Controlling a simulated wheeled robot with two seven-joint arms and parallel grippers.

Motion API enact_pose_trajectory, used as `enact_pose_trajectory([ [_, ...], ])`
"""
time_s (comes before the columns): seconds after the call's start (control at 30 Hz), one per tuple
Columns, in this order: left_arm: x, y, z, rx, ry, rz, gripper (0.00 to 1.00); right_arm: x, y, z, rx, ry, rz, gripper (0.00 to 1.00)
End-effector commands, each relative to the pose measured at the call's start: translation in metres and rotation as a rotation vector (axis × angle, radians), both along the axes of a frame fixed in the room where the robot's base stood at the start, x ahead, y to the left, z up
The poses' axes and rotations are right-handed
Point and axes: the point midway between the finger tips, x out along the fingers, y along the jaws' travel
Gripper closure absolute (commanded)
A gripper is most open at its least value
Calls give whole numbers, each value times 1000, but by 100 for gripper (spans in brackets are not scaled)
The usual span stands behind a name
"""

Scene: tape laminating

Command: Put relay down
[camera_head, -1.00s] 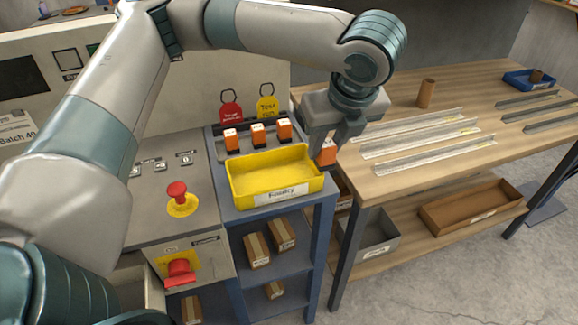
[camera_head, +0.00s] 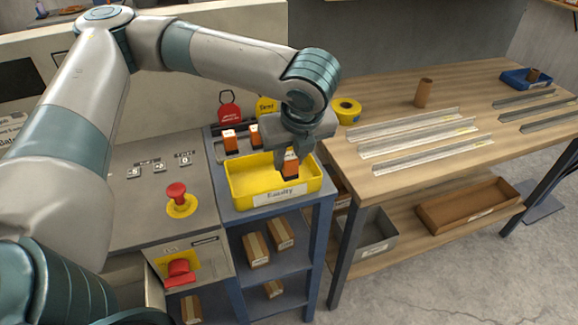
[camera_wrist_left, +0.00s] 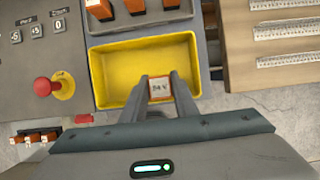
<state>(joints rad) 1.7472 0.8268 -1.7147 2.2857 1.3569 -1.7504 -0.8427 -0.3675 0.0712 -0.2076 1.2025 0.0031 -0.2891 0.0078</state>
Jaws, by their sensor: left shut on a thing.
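My left gripper (camera_head: 291,160) is shut on an orange relay with a white top (camera_head: 291,168). It holds the relay over the right part of the yellow bin labelled "Faulty" (camera_head: 245,181). In the left wrist view the relay (camera_wrist_left: 160,85) sits between the two fingers, near the bin's front right corner. The bin's visible floor (camera_wrist_left: 140,65) is empty in that view. I cannot tell whether the relay touches the bin. My right gripper is not in view.
More orange relays (camera_head: 230,140) stand in a row behind the bin. A red stop button (camera_head: 177,192) is on the grey console to the left.

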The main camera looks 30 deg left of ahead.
Motion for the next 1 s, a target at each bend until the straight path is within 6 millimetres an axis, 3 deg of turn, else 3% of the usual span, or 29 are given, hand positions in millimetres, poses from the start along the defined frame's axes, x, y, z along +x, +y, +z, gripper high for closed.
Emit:
enact_pose_trajectory([
  [0.23,0,0,-27,0,2,-1,97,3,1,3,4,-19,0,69],
  [1.0,0,0,-39,0,0,0,97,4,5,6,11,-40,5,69],
])
